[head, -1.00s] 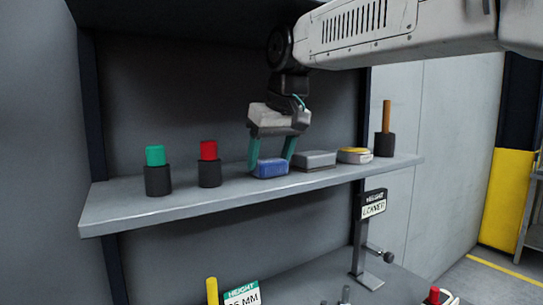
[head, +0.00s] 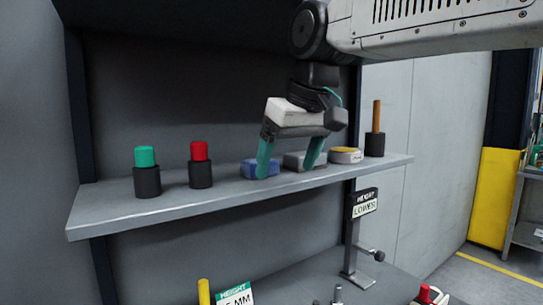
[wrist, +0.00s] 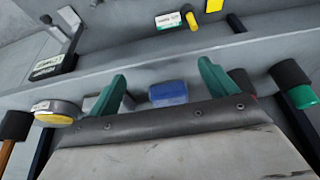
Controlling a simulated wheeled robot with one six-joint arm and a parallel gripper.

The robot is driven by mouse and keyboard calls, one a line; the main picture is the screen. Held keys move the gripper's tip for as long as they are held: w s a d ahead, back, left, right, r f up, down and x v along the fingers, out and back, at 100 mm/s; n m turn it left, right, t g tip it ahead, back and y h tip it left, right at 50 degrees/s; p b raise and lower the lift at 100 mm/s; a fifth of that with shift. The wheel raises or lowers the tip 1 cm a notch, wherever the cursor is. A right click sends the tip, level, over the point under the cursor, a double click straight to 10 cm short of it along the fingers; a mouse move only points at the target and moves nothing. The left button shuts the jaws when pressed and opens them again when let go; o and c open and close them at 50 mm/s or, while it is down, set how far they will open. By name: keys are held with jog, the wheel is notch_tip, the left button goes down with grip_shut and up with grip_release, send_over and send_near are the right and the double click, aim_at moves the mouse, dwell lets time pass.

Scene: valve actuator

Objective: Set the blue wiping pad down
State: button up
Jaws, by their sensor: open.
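The blue wiping pad (head: 250,168) rests flat on the grey shelf (head: 130,211), left of a grey block (head: 297,160). It also shows in the wrist view (wrist: 168,94), between my fingers in the picture. My gripper (head: 286,170) has its green fingers spread wide, with nothing held. The gripper (wrist: 162,70) appears drawn back from the pad; the exact gap is hard to tell.
A green-topped holder (head: 147,172) and a red-topped holder (head: 200,165) stand to the left on the shelf. A yellow-topped round tin (head: 345,155) and a holder with a brown stick (head: 375,130) stand right. A "LOWER" sign (head: 364,204) stands below.

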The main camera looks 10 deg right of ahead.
jog(key=shift+s+d, duration=0.35)
jog(key=shift+s, duration=0.45)
jog(key=shift+s+d, duration=0.35)
jog(key=shift+s, duration=0.45)
jog(key=s+d+f+m+g, duration=0.1)
jog(key=s+d+f, duration=0.3)
jog(key=s+f, duration=0.2)
jog(key=s+d+f+m+g+h, duration=0.1)
jog(key=s+d+f, duration=0.3)
jog(key=f, duration=0.5)
jog(key=s+d+f+m, duration=0.2)
jog(key=s+d+f, duration=0.2)
jog(key=s+f, duration=0.3)
jog(key=shift+s+f+m+g+h, duration=0.15)
jog(key=shift+s+m+g+h, duration=0.15)
jog(key=shift+s+g+h, duration=0.1)
